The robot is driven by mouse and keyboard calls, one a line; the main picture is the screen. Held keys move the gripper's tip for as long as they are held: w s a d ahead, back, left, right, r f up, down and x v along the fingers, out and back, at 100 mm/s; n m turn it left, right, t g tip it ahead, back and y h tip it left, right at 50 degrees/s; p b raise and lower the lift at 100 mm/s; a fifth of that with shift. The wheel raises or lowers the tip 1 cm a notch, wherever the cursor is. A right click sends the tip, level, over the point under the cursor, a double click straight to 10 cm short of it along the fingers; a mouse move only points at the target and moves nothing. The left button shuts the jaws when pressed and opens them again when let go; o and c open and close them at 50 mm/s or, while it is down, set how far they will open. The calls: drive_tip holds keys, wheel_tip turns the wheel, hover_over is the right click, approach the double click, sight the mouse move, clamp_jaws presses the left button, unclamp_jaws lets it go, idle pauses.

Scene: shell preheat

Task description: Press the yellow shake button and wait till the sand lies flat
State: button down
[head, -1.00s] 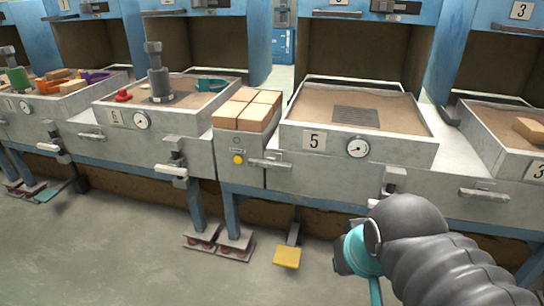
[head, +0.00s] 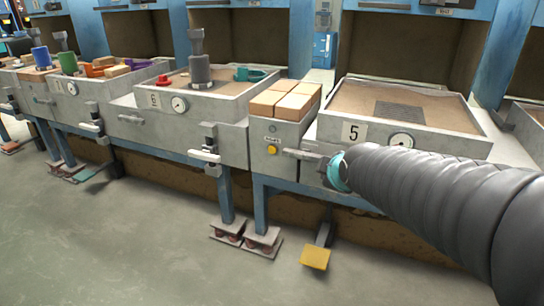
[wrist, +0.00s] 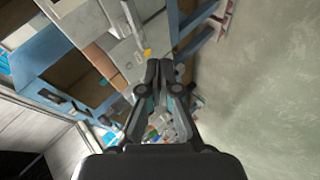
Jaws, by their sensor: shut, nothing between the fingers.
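The yellow shake button (head: 272,150) is on the grey front panel below several tan bricks, left of sandbox 5 (head: 353,131). It also shows in the wrist view (wrist: 147,52), just beyond and left of my fingertips (wrist: 159,64). My gripper is shut and empty, its fingers together. In the head view my arm comes in from the right and its teal end part (head: 337,172) is right of the button, apart from it. The fingertips are hard to make out there. The sand (head: 352,99) in box 5 looks mostly level, with a dark ridged patch (head: 402,108).
A grey handle (head: 303,155) sticks out between the button and my arm. A yellow pedal (head: 315,259) is low in front. Sandbox 6 (head: 140,97) at left holds a grey tool (head: 199,70) and small coloured pieces. The floor in front is free.

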sight(272, 149)
drive_tip(key=w+a+f+n+t+y+b, duration=0.2)
drive_tip(key=w+a+f+n, duration=0.4)
drive_tip(key=w+a+n, duration=0.3)
drive_tip(key=w+a+f+n+t+y+b, duration=0.2)
drive_tip(key=w+a+f+n+y+b, duration=0.2)
drive_tip(key=w+a+n, duration=0.5)
wheel_tip(272, 149, down, 3)
drive_tip(key=shift+w+a+r+n+b, duration=0.2)
drive_tip(key=shift+w+n+b, duration=0.45)
drive_tip(key=shift+w, duration=0.4)
drive_tip(key=shift+w+d+p, duration=0.35)
drive_tip(key=shift+w+d, duration=0.15)
drive_tip(key=shift+w, duration=0.9)
drive_tip(key=shift+w+d+p, duration=0.3)
drive_tip(key=shift+w+d, duration=0.25)
drive_tip(key=shift+w, duration=0.8)
drive_tip(key=shift+w+d+p, duration=0.35)
drive_tip(key=shift+w+d, duration=0.15)
drive_tip(key=shift+w, duration=0.9)
drive_tip(key=shift+w+d+b, duration=0.3)
drive_tip(key=shift+w+b, duration=0.35)
drive_tip(key=shift+w, duration=0.05)
drive_tip(key=shift+s, duration=0.1)
drive_tip(key=shift+s+a+b, duration=0.3)
drive_tip(key=shift+s, duration=0.4)
